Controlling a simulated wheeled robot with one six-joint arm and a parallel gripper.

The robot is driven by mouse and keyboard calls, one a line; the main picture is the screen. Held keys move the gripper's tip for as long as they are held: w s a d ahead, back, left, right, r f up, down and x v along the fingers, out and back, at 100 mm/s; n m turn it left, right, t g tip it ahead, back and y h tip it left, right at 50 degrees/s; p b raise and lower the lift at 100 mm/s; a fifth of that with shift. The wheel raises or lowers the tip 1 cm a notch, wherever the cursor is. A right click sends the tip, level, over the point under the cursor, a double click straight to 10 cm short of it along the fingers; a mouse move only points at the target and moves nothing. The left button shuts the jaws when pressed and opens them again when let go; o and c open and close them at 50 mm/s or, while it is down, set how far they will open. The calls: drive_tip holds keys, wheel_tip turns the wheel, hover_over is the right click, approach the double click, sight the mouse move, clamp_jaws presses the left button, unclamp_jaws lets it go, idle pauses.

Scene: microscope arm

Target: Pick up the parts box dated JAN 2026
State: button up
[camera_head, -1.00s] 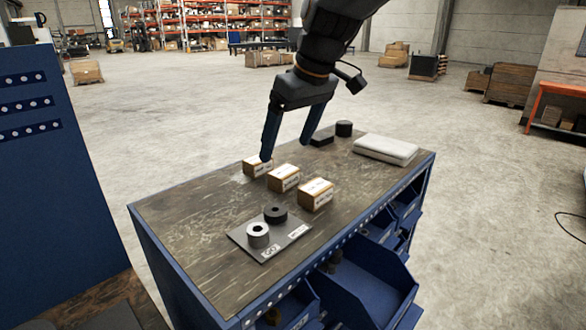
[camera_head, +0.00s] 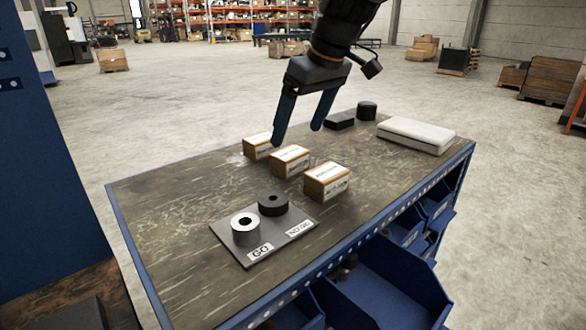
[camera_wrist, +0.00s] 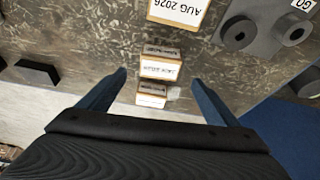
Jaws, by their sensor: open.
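Three small brown parts boxes with white labels stand in a slanted row on the bench top: a rear left box (camera_head: 257,146), a middle box (camera_head: 290,161) and a front right box (camera_head: 326,182). In the wrist view the front right box (camera_wrist: 179,10) reads AUG 2026, upside down. The labels of the middle box (camera_wrist: 160,68) and rear left box (camera_wrist: 151,99) are too small to read. My gripper (camera_head: 297,136) is open and empty above the row's rear end. In the wrist view, the middle and rear boxes appear between its fingers (camera_wrist: 160,76).
A white pad (camera_head: 416,135), a black block (camera_head: 339,121) and a black cylinder (camera_head: 367,110) sit at the back right. The bench's left part is bare.

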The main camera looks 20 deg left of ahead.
sight(290, 152)
drive_tip(key=shift+x, duration=1.45)
drive_tip(key=shift+p+x, duration=1.25)
drive_tip(key=shift+x, duration=1.4)
drive_tip(key=c, duration=1.4)
